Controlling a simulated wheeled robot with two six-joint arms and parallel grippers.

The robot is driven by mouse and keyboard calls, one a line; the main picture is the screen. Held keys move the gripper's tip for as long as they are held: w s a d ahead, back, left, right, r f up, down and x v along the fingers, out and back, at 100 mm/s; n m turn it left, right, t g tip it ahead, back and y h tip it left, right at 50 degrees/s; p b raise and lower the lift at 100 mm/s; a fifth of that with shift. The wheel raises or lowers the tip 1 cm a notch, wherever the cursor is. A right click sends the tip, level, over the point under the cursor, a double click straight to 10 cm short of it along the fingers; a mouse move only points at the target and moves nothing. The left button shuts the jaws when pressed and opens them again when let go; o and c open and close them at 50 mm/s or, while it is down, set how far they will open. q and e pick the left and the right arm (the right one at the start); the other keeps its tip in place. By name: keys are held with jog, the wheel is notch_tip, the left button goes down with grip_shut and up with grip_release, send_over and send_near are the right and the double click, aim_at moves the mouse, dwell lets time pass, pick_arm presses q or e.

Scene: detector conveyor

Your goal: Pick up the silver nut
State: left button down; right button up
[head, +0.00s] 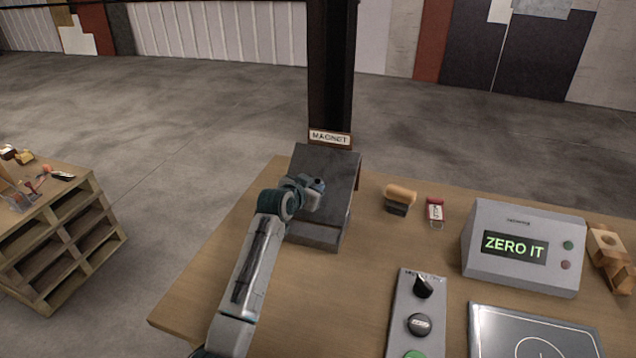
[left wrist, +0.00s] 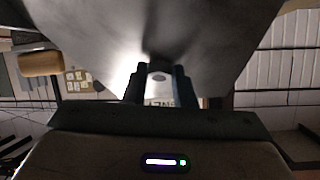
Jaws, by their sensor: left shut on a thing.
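My left gripper (head: 318,186) is over the sloped dark block (head: 325,165) under the "MAGNET" sign. In the left wrist view its two fingers (left wrist: 158,88) are close together, with a small grey round piece (left wrist: 158,76) between the tips. This piece appears to be the silver nut; its outline is dim and partly hidden. A large grey surface (left wrist: 90,40) fills the upper part of that view, close to the fingertips. In the head view the nut is too small to make out. My right gripper is not in view.
The wooden table also holds a brush-like block (head: 400,194), a small red item (head: 435,211), a grey "ZERO IT" display box (head: 525,245), a knob panel (head: 405,320) and a flat metal plate (head: 530,335). A pallet stand (head: 60,245) is at left. The table's left front is clear.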

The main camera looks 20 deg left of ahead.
pick_arm(q)
jog(key=shift+r, duration=0.1)
notch_tip(320, 180, up, 2)
jog(key=p, duration=0.2)
jog(key=shift+r+p, duration=0.2)
jog(key=shift+p, duration=0.1)
jog(key=shift+r+p, duration=0.9)
jog(key=s+a+p, duration=0.6)
jog(key=s+a, duration=0.5)
jog(key=s, duration=0.1)
jog(key=s+d+r+n+y+b, duration=0.1)
jog(key=s+d+b, duration=0.2)
jog(key=s+d, duration=0.2)
jog(key=s+d+r+n+y+b, duration=0.1)
jog(key=s+d+r+b, duration=0.1)
jog(key=s+d, duration=0.4)
jog(key=shift+d+r+b, duration=0.3)
jog(key=shift+d+b, duration=0.25)
jog(key=shift+d, duration=0.5)
